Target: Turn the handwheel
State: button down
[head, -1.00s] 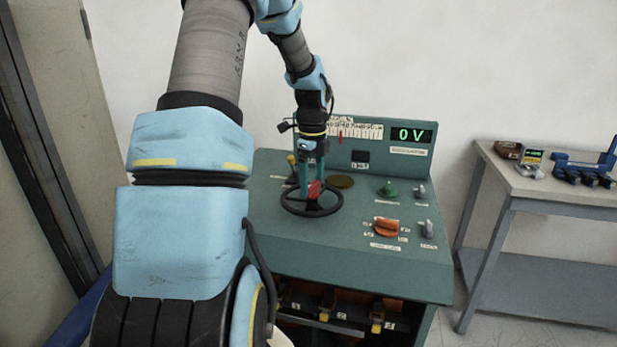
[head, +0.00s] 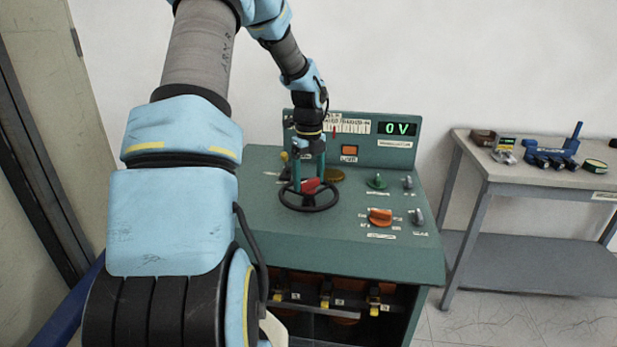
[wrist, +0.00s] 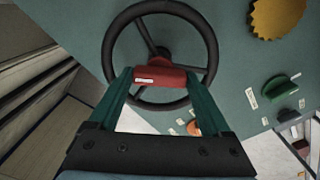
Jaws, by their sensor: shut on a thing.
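The handwheel (head: 311,208) is a black spoked ring on the sloping green top of the control desk. It also shows in the wrist view (wrist: 209,50). A red grip (wrist: 160,76) sits on it; in the head view the red grip (head: 312,186) is partly covered by a finger. My gripper (wrist: 159,80) has one green finger at each end of the red grip and is shut on it. In the head view my gripper (head: 309,180) reaches down onto the wheel from above. The display (head: 397,129) reads 0 V.
A yellow-brown disc (head: 335,175) lies close behind the wheel. A green knob (head: 377,182), an orange knob (head: 380,217) and grey knobs stand to its right. An orange lamp (head: 349,150) is lit on the back panel. A side table (head: 500,172) with tools stands at the right.

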aim_at(309, 181)
grip_release()
notch_tip(309, 181, up, 11)
jog(key=b, duration=0.3)
dwell(0.5)
jog(key=shift+s+f, duration=0.15)
jog(key=s+a+f+n, duration=0.2)
jog(key=s+a+n, duration=0.1)
jog(key=s+n, duration=0.4)
jog(key=s+a+f+n+t, duration=0.1)
jog(key=s+a+f+n, duration=0.2)
jog(key=s+n, duration=0.4)
jog(key=s+a+f+n, duration=0.3)
jog(key=s+n, duration=0.5)
jog(key=n, duration=0.5)
jog(key=shift+n+t, duration=0.3)
jog(key=shift+n, duration=0.1)
